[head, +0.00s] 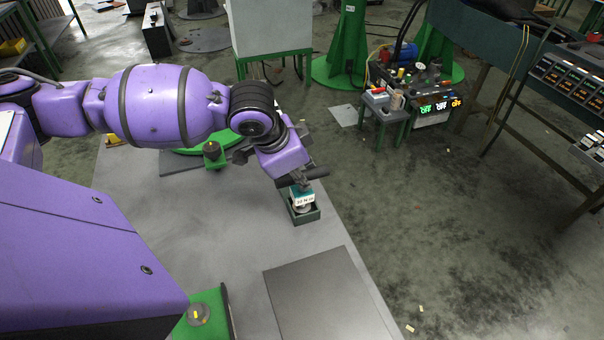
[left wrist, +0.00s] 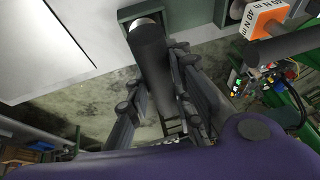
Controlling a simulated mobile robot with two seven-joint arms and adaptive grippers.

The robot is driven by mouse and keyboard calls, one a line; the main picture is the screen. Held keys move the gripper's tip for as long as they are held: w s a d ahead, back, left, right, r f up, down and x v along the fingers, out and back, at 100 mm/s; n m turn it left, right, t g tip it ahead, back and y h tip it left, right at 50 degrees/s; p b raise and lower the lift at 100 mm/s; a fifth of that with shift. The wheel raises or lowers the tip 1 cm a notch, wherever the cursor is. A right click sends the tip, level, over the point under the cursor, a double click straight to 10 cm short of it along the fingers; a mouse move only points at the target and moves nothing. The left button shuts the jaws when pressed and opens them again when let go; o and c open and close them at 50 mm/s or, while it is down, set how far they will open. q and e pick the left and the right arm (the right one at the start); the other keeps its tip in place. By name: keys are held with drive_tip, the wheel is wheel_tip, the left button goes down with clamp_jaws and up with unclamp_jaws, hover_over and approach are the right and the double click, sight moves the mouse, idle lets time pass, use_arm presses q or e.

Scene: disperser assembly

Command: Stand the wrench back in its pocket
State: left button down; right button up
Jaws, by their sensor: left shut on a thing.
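My left gripper (head: 302,184) is at the end of the purple arm, above a small dark green open box (head: 308,219). In the left wrist view the left gripper (left wrist: 165,85) is shut on the thick dark handle of the wrench (left wrist: 150,48). The pale metal end of the handle overlaps a dark green pocket (left wrist: 126,14); whether it is inside or in front of it I cannot tell. In the head view a teal block (head: 301,190) with a white label shows just under the gripper, at the box. My right gripper is not in view.
An orange block (left wrist: 264,14) with a torque label and a dark bar show at the upper right of the left wrist view. The grey table (head: 230,240) bears a flat darker plate (head: 325,300). A green base with a knob (head: 212,150) stands behind my arm.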

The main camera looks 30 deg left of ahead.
use_arm(q)
drive_tip(key=shift+w, duration=0.35)
drive_tip(key=c, duration=1.8)
unclamp_jaws()
drive_tip(key=shift+c, duration=0.2)
drive_tip(key=shift+o, duration=1.4)
drive_tip(key=shift+s, duration=0.15)
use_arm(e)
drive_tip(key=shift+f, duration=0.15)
use_arm(q)
drive_tip(key=p+v, duration=0.1)
drive_tip(key=v, duration=1.1)
drive_tip(key=shift+r+p, duration=0.1)
drive_tip(key=shift+p, duration=0.3)
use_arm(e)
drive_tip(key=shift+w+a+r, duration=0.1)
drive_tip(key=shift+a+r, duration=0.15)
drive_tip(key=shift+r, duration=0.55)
